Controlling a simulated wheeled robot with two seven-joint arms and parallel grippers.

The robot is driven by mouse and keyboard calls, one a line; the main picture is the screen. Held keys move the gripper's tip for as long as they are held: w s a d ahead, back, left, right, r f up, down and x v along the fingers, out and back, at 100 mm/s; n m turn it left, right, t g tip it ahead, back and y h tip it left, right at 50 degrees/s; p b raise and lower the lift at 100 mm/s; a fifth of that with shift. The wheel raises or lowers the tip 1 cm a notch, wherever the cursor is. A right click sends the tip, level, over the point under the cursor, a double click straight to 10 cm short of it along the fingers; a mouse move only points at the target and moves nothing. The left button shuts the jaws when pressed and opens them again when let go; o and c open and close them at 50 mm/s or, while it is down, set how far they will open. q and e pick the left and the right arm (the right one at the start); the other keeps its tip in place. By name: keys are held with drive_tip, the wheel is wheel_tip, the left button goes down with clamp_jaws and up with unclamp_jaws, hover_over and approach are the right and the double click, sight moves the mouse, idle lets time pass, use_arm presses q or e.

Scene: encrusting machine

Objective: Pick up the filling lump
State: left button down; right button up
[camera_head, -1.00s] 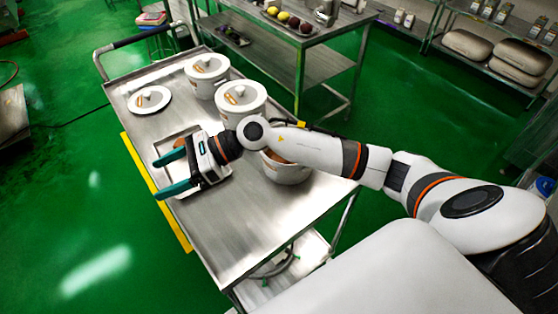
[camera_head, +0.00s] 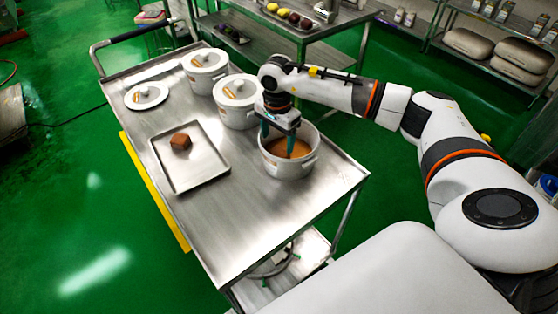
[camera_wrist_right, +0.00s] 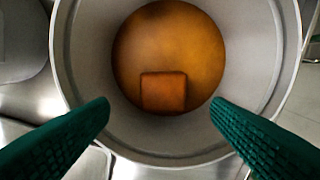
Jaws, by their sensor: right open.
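The open pot (camera_head: 306,166) stands on the cart and holds orange-brown filling (camera_head: 288,146). In the right wrist view, a square brown filling lump (camera_wrist_right: 163,92) lies in this pot on the filling (camera_wrist_right: 170,45), near the lower side of the pot wall (camera_wrist_right: 262,60). My right gripper (camera_head: 278,143) points down at the pot's mouth. Its green fingers are open and apart, with nothing between them; in the wrist view the fingertips (camera_wrist_right: 160,104) stand on either side of the lump's position. Another brown lump (camera_head: 180,142) sits on a metal tray (camera_head: 205,180). My left gripper is not in view.
Two lidded white pots (camera_head: 238,103) (camera_head: 205,72) stand behind the open pot on the steel cart (camera_head: 250,225). A loose lid (camera_head: 147,96) lies at the back left. The cart's front is clear. A shelf table with fruit (camera_head: 294,17) stands behind.

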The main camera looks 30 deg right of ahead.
sight(279, 153)
drive_tip(key=f+b, duration=0.1)
drive_tip(key=f, duration=0.2)
drive_tip(key=f+b, duration=0.1)
drive_tip(key=f, duration=0.2)
drive_tip(key=shift+s+d, duration=0.1)
drive_tip(key=shift+d, duration=0.1)
drive_tip(key=shift+r, duration=0.1)
drive_tip(key=c, duration=1.1)
